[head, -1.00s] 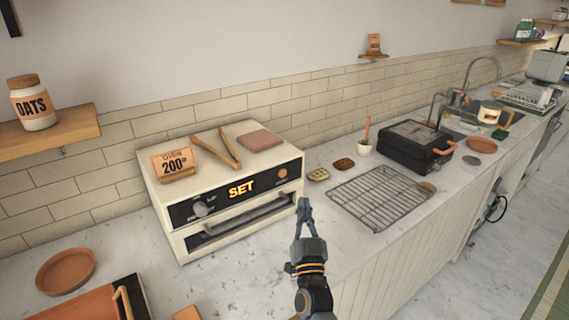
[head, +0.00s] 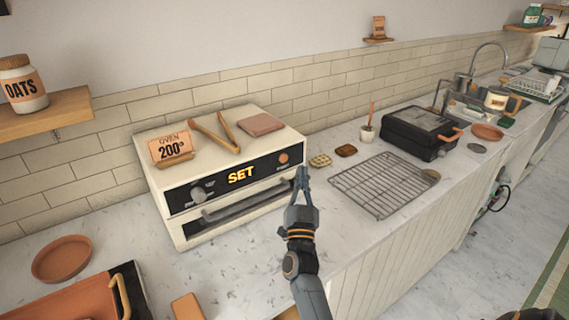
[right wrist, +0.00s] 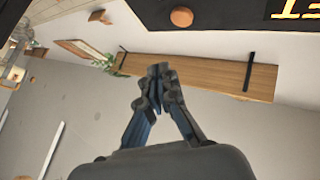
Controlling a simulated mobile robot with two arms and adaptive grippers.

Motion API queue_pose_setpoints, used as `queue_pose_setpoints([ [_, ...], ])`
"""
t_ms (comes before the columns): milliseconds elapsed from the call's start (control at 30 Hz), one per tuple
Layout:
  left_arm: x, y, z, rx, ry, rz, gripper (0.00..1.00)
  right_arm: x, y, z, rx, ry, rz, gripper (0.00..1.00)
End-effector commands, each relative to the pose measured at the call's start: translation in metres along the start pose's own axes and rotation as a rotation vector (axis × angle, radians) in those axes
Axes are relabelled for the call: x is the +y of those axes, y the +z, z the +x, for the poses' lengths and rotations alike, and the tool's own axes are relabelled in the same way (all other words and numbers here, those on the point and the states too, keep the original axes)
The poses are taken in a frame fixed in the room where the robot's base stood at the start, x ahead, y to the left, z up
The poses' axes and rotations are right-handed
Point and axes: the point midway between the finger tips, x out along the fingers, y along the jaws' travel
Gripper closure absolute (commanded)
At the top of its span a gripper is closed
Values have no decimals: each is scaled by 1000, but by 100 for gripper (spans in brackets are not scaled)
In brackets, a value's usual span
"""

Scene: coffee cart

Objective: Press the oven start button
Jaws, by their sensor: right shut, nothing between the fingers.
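The cream oven (head: 160,185) stands on the counter against the tiled wall. Its black front panel shows SET (head: 240,175) in yellow, a grey knob (head: 198,194) at the left and a round orange button (head: 284,158) at the right. My right gripper (head: 301,172) is shut and empty, its fingertips just right of the button in the head view. In the right wrist view the closed fingertips (right wrist: 158,70) point toward the panel, with the orange button (right wrist: 182,17) beyond them and slightly right. A gap seems to separate them. My left gripper is not in view.
Tongs (head: 215,135), an "OVEN 200°" sign (head: 170,148) and a reddish slab (head: 261,125) lie on the oven. A wire rack (head: 375,190) and a black grill (head: 415,135) are to the right. A tray with an orange board (head: 75,300) is at front left.

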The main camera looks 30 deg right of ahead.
Motion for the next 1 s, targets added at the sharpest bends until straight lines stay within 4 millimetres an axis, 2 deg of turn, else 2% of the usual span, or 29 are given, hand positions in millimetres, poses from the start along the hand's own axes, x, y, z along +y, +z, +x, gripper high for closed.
queue_pose_setpoints([
  [100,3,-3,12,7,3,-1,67,-8,11,11,2,1,3,100],
  [400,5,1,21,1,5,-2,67,-21,23,30,0,1,1,100],
  [1000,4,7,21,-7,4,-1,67,-23,23,32,-1,0,1,100],
])
